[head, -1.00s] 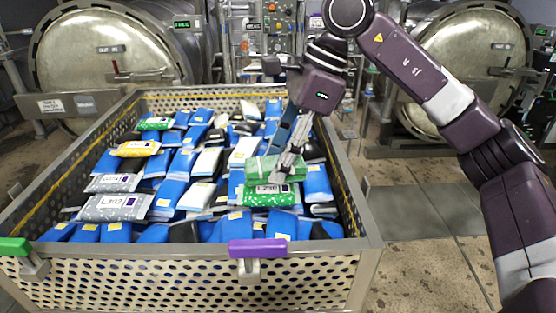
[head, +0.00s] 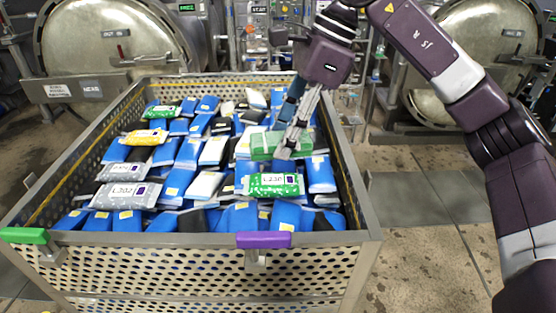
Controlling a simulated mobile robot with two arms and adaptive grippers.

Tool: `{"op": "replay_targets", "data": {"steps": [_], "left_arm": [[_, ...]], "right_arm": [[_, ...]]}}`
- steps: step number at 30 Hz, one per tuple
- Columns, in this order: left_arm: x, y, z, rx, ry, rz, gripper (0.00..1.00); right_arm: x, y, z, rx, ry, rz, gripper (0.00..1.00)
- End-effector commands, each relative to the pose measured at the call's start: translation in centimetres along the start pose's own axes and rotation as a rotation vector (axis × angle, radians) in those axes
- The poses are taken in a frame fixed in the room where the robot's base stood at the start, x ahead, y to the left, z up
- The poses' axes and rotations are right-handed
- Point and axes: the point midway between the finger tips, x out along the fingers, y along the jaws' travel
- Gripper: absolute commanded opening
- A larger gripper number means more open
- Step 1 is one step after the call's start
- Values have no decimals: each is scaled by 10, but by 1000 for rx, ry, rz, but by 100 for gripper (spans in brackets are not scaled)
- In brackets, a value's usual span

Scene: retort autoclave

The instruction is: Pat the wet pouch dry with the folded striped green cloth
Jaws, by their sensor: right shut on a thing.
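The green pouch (head: 274,185) with white specks and a white label lies on the other pouches near the front right of the perforated crate. The specks may be water drops, but I cannot be sure at this size. My right gripper (head: 291,143) is shut on the folded green cloth (head: 262,145), which is behind the green pouch and apart from it in the picture. The gripper's fingers hide part of the cloth, and its stripes are hard to make out. I cannot tell how high the cloth is above the pouches. My left gripper is out of view.
The crate (head: 362,217) holds many blue, black and white pouches. A yellow pouch (head: 144,137), another green pouch (head: 162,111) and grey pouches (head: 127,195) lie at left. A purple handle (head: 263,240) and a green handle (head: 23,236) are on the front rim. Round retort doors (head: 110,38) stand behind.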

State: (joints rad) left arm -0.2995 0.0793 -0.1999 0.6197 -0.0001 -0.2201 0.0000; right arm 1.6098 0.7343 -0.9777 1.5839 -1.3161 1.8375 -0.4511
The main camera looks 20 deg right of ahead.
Motion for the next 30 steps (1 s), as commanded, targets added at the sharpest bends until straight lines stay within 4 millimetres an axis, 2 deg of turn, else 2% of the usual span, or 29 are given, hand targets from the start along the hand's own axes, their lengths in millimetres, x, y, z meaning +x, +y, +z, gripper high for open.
{"op": "replay_targets", "data": {"steps": [8,22,30], "left_arm": [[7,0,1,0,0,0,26],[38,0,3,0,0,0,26],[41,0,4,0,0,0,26]], "right_arm": [[10,0,-1,0,0,1,20],[58,-2,-2,0,1,0,20],[64,-3,-1,0,0,0,20]]}}
